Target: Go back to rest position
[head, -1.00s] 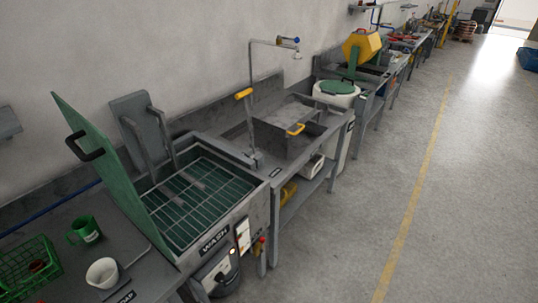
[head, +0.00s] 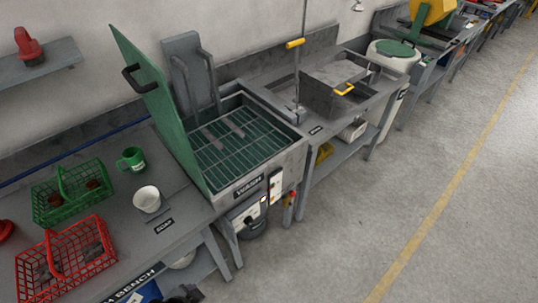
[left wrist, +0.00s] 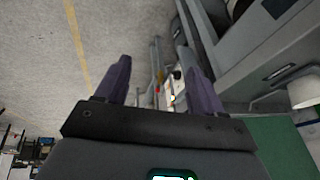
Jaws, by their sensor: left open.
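My left gripper (left wrist: 155,72) shows in the left wrist view with its two dark purple fingers spread apart. Nothing is held between them. Beyond the fingers are the grey floor and the side of the wash station, which lie apart from them. I cannot make out either gripper for sure in the head view. My right gripper does not show.
The wash station (head: 272,178) has a raised green lid (head: 160,105). Left of it, a bench holds a green basket (head: 70,205), a red basket (head: 65,262), a green mug (head: 132,159) and a white cup (head: 148,199). Open floor (head: 370,230) lies right.

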